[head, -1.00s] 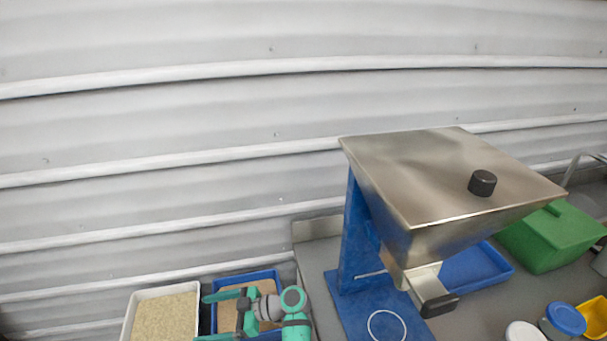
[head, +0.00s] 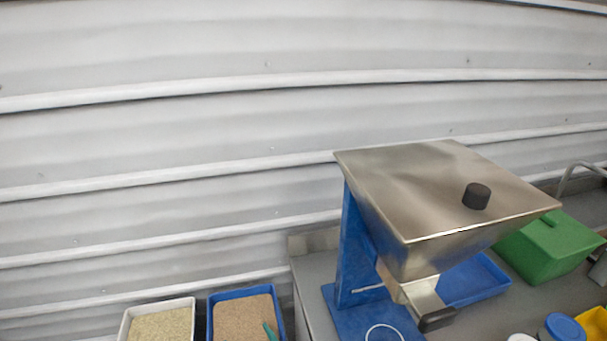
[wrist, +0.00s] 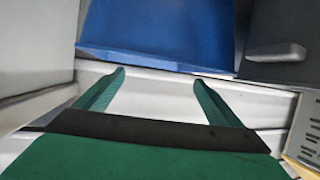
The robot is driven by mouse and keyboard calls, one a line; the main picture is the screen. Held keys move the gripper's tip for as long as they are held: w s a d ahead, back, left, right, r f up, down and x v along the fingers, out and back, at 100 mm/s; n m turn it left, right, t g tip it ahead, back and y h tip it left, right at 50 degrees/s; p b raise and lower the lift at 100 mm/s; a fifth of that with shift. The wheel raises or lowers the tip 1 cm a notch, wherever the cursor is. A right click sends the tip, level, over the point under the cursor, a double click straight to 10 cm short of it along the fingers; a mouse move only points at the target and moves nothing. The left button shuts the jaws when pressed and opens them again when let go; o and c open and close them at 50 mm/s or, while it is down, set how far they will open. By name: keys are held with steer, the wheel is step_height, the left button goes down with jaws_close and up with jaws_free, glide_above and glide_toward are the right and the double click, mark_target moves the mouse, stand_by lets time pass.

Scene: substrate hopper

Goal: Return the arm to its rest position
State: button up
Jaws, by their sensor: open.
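My gripper (wrist: 160,82) shows in the wrist view with its two green fingers apart and nothing between them. A blue surface (wrist: 160,35) lies beyond the fingertips, with a white ribbed surface behind the fingers. In the head view only a small green tip of my gripper (head: 269,331) shows at the bottom edge, in front of the blue bin (head: 211,318) of brown material. The rest of my arm is out of the head view.
A metal hopper (head: 440,190) with a black knob stands on a blue stand (head: 355,245) on the grey bench (head: 312,275). A white bin (head: 126,325) of pale grain is at the lower left. A green box (head: 545,250), blue tray (head: 480,280) and yellow container (head: 594,325) are at the right.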

steer(key=s+d+m+t+h, duration=0.1)
steer(key=s+d+h, duration=0.1)
steer(key=s+d, duration=0.35)
steer(key=s+d+m+h, duration=0.1)
steer(key=s+d, duration=0.2)
steer(key=s, duration=0.6)
steer(key=s+d+m+t+h, duration=0.1)
steer(key=s+d+h, duration=0.1)
steer(key=s+d, duration=0.35)
steer(key=s+d+r+m, duration=0.1)
steer(key=s+r, duration=0.4)
steer(key=s, duration=0.5)
steer(key=s+d+r+m+t+h, duration=0.1)
steer(key=s+r, duration=0.4)
steer(key=s, duration=0.4)
steer(key=shift+s+r, duration=0.2)
steer(key=shift+s, duration=0.15)
